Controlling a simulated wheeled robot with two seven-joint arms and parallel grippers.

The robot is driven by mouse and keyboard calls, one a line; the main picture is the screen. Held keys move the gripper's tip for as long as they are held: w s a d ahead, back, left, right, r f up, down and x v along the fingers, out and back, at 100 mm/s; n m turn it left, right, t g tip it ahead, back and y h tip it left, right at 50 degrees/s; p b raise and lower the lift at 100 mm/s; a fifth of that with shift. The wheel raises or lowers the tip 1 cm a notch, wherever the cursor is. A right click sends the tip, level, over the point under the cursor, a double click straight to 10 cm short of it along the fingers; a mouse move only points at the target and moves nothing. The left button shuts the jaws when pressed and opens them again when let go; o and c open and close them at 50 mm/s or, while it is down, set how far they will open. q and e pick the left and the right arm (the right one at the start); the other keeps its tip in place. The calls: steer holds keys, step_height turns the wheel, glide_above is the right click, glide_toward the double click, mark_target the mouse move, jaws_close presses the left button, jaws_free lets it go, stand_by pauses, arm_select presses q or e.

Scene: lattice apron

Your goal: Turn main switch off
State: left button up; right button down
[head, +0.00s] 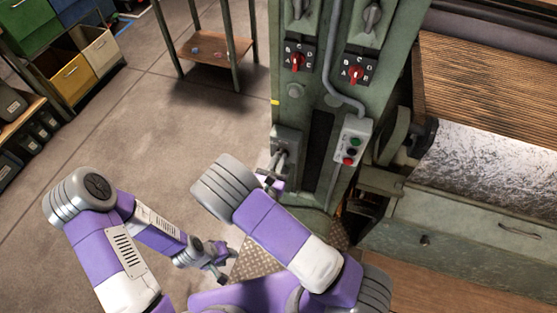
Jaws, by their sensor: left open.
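A green machine cabinet (318,110) carries two rotary switches with red knobs and lettered black plates, a left one (298,62) and a right one (356,73). Grey handles show above them at the top edge. A grey box (287,138) with a lever-like part sits lower on the cabinet's left side. I cannot tell which of these is the main switch. My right gripper (271,182) is just below this grey box, partly hidden by my own arm; contact and its jaws are unclear. My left gripper (220,265) is open and low, left of the cabinet, apart from it.
A push-button box (352,141) with green, black and red buttons hangs on the cabinet, fed by a grey conduit. The machine bed (480,225) blocks the right. A shelf stand (212,50) and storage bins (70,80) stand behind. Floor between is clear.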

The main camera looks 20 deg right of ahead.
stand_by(0.3)
steer(key=shift+w+a+f+n+p, duration=0.25)
steer(key=shift+n+p, duration=1.05)
steer(key=shift+n, duration=1.65)
steer(key=shift+w+a+f+n+p, duration=0.1)
steer(key=shift+a+f+n+p, duration=0.2)
steer(key=shift+n+p, duration=1.85)
steer(key=shift+w+a+f+n+p, duration=0.15)
steer(key=shift+f+n+p, duration=0.25)
steer(key=shift+n, duration=3.4)
steer(key=c, duration=1.1)
jaws_free()
steer(key=shift+c, duration=0.2)
